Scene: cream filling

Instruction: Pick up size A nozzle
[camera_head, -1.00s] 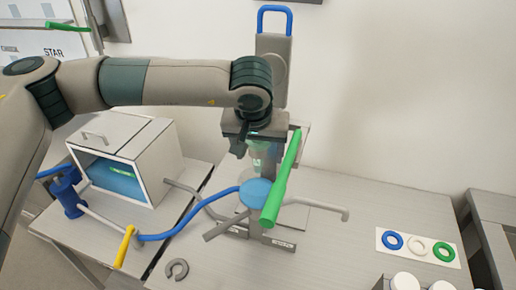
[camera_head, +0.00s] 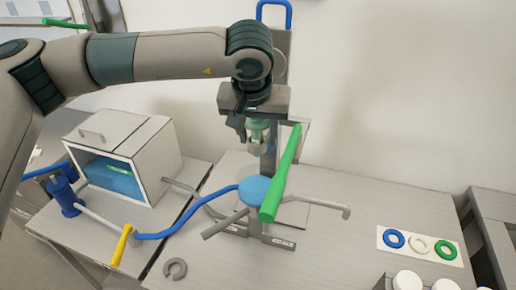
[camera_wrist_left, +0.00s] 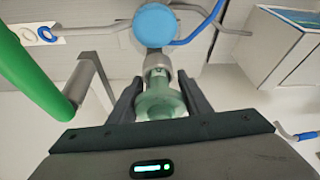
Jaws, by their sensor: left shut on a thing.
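My left gripper (camera_head: 250,128) points down and is shut on a pale green, partly translucent nozzle-like piece (camera_head: 259,130). In the left wrist view the piece (camera_wrist_left: 160,100) sits between the two dark fingers, with a narrower grey metal end (camera_wrist_left: 157,75) toward the blue disc. No size mark is readable on it. The gripper holds it above the round blue disc (camera_head: 256,190) of the filling stand. I cannot tell whether the piece touches the stand. My right gripper is not in view.
A green bar (camera_head: 282,175) stands close right of the gripper. A white box (camera_head: 150,165) stands left. A card with blue, white and green rings (camera_head: 419,262) lies right. A grey open ring (camera_head: 175,268) lies in front.

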